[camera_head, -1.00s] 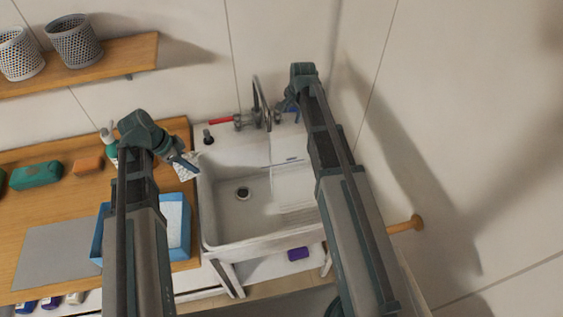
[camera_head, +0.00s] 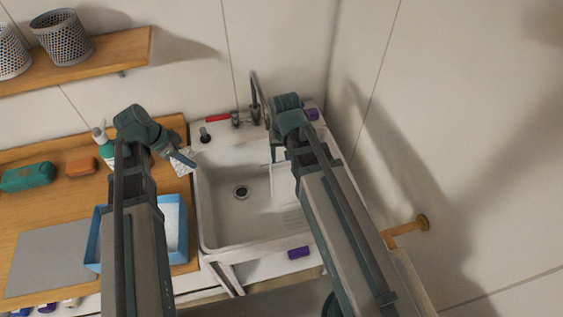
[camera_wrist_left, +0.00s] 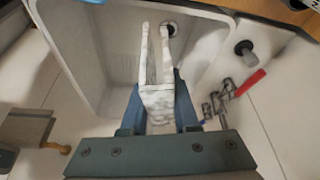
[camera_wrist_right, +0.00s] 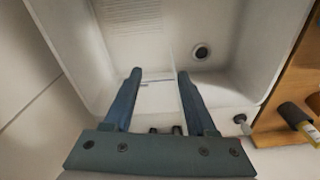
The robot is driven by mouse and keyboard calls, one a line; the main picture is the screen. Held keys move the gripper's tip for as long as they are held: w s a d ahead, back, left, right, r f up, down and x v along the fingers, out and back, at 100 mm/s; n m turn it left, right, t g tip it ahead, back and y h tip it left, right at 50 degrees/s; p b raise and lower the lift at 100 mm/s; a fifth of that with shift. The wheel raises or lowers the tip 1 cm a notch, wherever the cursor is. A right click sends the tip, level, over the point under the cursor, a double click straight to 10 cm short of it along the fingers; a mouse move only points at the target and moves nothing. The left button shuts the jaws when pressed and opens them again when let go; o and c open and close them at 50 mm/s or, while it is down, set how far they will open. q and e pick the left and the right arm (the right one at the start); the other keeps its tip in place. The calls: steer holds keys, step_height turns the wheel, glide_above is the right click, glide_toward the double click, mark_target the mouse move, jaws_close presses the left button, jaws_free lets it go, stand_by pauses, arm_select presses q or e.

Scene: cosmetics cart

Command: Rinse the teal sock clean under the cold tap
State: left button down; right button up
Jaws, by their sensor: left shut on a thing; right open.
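My left gripper (camera_head: 184,161) is shut on a white-and-grey speckled cloth (camera_wrist_left: 158,98) near the sink's left rim. Two strips hang from it in the left wrist view. I see no teal on this cloth, and cannot tell if it is a sock. My right gripper (camera_wrist_right: 160,76) is open, with nothing between its fingers, over the sink's right side by the tap. The tap (camera_head: 256,92) has a red handle (camera_head: 217,118); its blue handle (camera_wrist_left: 201,121) shows small in the left wrist view. The white sink (camera_head: 225,215) has an open drain (camera_head: 240,191), with no water visible.
A teal bundle (camera_head: 27,177) and an orange block (camera_head: 81,167) lie on the wooden counter (camera_head: 55,213). A blue tray (camera_head: 184,234) stands beside the sink. A pump bottle (camera_head: 103,146) is behind my left arm. A wooden shelf (camera_head: 100,62) holds baskets. A wall closes the right side.

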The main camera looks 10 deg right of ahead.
mark_target(185, 149)
arm_select(q)
steer(key=shift+w+f, duration=0.2)
arm_select(e)
steer(key=shift+s+a+f+n, duration=0.15)
steer(key=shift+s+a+n, duration=0.15)
steer(key=shift+s, duration=0.3)
steer(key=shift+s+a+f+n, duration=0.15)
steer(key=shift+s+n, duration=0.25)
steer(key=shift+s, duration=0.2)
